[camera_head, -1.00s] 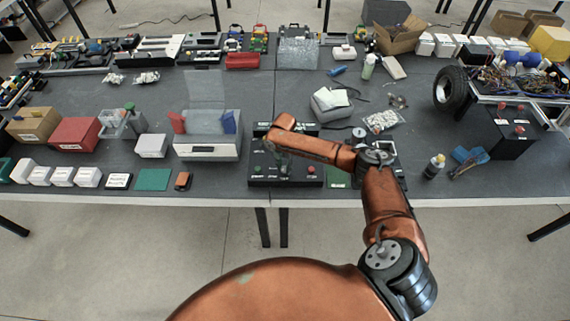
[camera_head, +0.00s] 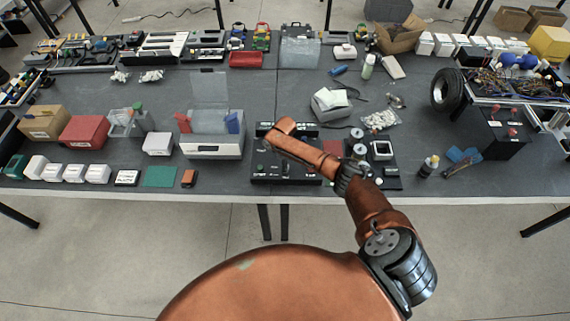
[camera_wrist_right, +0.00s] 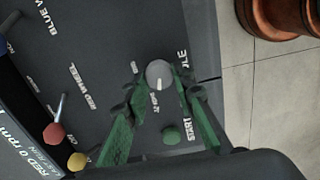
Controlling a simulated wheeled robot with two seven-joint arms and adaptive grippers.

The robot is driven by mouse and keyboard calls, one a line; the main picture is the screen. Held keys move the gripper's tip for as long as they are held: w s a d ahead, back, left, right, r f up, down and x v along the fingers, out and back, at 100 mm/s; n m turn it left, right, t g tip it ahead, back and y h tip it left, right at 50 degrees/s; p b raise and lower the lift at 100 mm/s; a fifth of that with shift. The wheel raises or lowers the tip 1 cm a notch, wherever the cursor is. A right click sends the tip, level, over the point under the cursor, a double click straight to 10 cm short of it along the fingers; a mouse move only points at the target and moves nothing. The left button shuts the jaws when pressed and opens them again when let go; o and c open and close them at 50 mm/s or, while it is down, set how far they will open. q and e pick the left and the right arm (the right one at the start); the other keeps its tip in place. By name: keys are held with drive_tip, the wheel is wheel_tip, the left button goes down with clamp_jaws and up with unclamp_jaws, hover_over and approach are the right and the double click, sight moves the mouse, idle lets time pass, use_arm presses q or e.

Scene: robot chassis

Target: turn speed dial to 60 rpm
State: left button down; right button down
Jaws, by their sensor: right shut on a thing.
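The speed dial (camera_wrist_right: 158,75) is a round grey knob with a white pointer mark, on a dark control panel (camera_wrist_right: 115,40) in the right wrist view. My right gripper (camera_wrist_right: 159,88) has its green fingers on either side of the knob and is shut on it. In the head view the panel (camera_head: 262,176) is a black box at the table's front edge, and my right forearm covers much of it, hiding the dial. A display at the wrist view's lower left reads "RED 0 rpm". My left gripper is not in view.
A green button (camera_wrist_right: 172,134) sits close to the right gripper's fingers. Levers with a red knob (camera_wrist_right: 54,133) and a yellow knob (camera_wrist_right: 77,162) stand on the panel. A white machine (camera_head: 213,148) stands left of the panel, and a scale-like device (camera_head: 382,150) stands right.

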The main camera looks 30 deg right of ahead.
drive_tip(key=m+p, duration=0.1)
drive_tip(key=m, duration=0.2)
drive_tip(key=shift+d+r+m+p, duration=0.1)
drive_tip(key=shift+m+p, duration=0.25)
drive_tip(key=shift+m, duration=0.05)
drive_tip(key=m+p, duration=0.1)
drive_tip(key=m, duration=0.2)
drive_tip(key=shift+m, duration=0.3)
drive_tip(key=m+p, duration=0.2)
drive_tip(key=m, duration=0.2)
drive_tip(key=shift+d, duration=0.1)
drive_tip(key=shift+w+m+p, duration=0.1)
drive_tip(key=shift+m+p, duration=0.3)
drive_tip(key=shift+m, duration=1.6)
drive_tip(key=shift+d, duration=0.1)
drive_tip(key=c, duration=1.6)
unclamp_jaws()
